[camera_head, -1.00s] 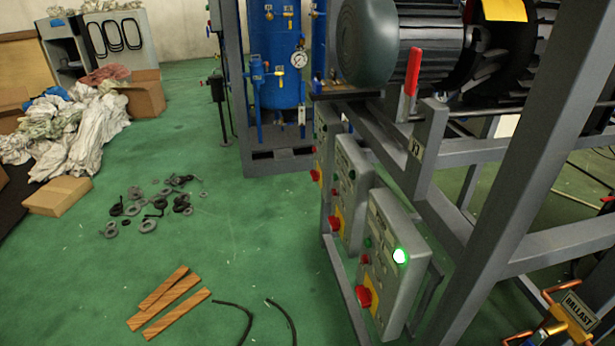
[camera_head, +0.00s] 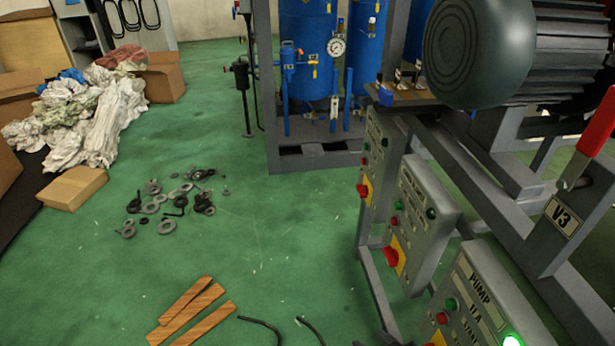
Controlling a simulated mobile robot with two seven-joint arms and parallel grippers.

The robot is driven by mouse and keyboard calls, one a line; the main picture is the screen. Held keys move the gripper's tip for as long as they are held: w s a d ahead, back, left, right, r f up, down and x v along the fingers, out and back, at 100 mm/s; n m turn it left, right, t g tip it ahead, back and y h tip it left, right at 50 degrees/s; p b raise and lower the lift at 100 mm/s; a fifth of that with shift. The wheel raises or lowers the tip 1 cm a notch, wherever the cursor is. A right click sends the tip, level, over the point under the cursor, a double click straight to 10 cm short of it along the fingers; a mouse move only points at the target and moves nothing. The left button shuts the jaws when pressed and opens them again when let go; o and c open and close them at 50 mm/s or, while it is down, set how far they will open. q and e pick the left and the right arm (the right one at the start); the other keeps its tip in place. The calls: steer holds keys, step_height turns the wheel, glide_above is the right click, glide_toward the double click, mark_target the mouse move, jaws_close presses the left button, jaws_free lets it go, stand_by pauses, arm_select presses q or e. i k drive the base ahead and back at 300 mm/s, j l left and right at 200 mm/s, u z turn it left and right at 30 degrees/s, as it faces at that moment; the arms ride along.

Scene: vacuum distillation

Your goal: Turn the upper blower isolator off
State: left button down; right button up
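Three grey control boxes stand in a row on the right side of the frame. The nearest box (camera_head: 490,295) reads "PUMP 11A" and "START" and has a lit green lamp (camera_head: 513,340); its lower part is cut off. The middle box (camera_head: 430,215) has a red isolator knob (camera_head: 391,257) on a yellow plate. The far box (camera_head: 380,150) has a similar red knob (camera_head: 362,191) on a yellow plate. The lettering on these two is too small to read, so I cannot tell which belongs to the upper blower.
A grey motor (camera_head: 480,50) sits above the boxes, beside a red-handled lever (camera_head: 600,125) tagged V3. Blue tanks (camera_head: 308,45) stand behind. Rubber rings (camera_head: 167,226), wooden strips (camera_head: 190,312) and dark hoses (camera_head: 262,328) lie on the green floor. The floor left of the boxes has open room.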

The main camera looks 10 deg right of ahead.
mark_target(363, 191)
steer(key=i+j+u, duration=0.15)
steer(key=i+u, duration=0.15)
steer(key=i, duration=1.05)
steer(key=i+z, duration=0.35)
steer(key=i+j+z, duration=0.15)
steer(key=z, duration=0.2)
steer(key=i+j+z, duration=0.5)
steer(key=z, duration=0.25)
steer(key=i+j+z, duration=0.15)
steer(key=z, duration=0.25)
steer(key=i+j+z, duration=0.1)
steer(key=j+z, duration=0.35)
steer(key=i+j+z, duration=0.1)
steer(key=z, duration=0.3)
steer(key=j+z, duration=0.7)
steer(key=k+j, duration=0.05)
steer(key=j, duration=0.05)
